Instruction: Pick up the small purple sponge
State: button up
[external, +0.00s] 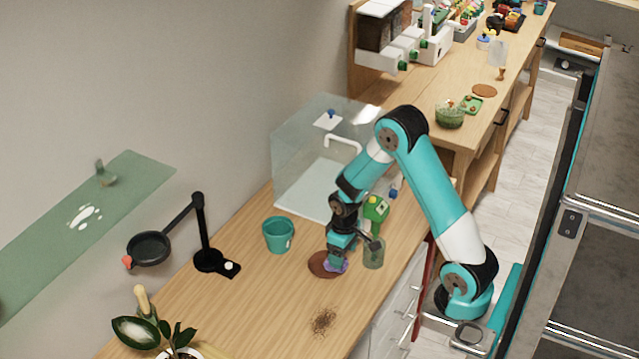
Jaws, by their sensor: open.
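The small purple sponge (341,267) lies on or at the edge of a round brown mat (320,266) on the wooden counter. Only part of it shows beneath my gripper. My gripper (338,260) points down right over the sponge, close to it or touching it; I cannot tell which. The jaws are open, and the fingertips are partly hidden by the gripper body and the sponge.
A greenish glass jar (374,254) stands close to the right of my gripper, with a green item behind it. A teal pot (278,235) stands to the left. A black magnifier stand (208,259) is further left. Loose soil (323,321) lies in front. A glass tank (300,170) stands behind.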

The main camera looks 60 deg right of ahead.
notch_tip(320, 180, down, 4)
jog(key=shift+r, duration=0.15)
jog(key=c, duration=1.1)
jog(key=shift+o, duration=0.2)
jog(key=shift+r, duration=0.1)
notch_tip(320, 180, up, 19)
jog(key=w+t+b, duration=0.2)
jog(key=w+t, duration=0.2)
jog(key=w, duration=0.1)
notch_tip(320, 180, down, 14)
jog(key=shift+a+r, duration=0.1)
send_over(320, 264)
jog(key=s, duration=0.2)
jog(key=shift+f, duration=2.25)
